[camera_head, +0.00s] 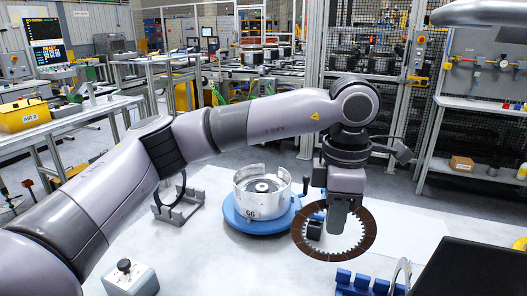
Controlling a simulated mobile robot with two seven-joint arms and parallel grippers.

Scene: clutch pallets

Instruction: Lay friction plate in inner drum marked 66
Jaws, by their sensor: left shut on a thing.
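The inner drum (245,204), a silvery open-topped cylinder marked 66, stands upright on a round blue base (240,222) in the middle of the table. A hub shows inside it. The friction plate (368,229) is a flat brown ring with a toothed inner edge. My left gripper (330,222) points down and is shut on it, just right of the drum. The plate looks roughly level and apart from the drum, though its left edge is close to the blue base. The fingers partly hide the plate's far left side. My right gripper is not in view.
A blue slotted rack (360,285) stands at the front edge, with a dark panel (475,270) to its right. A grey box with a black knob (130,278) is at front left. A metal stand (178,212) is left of the drum. White table between them is clear.

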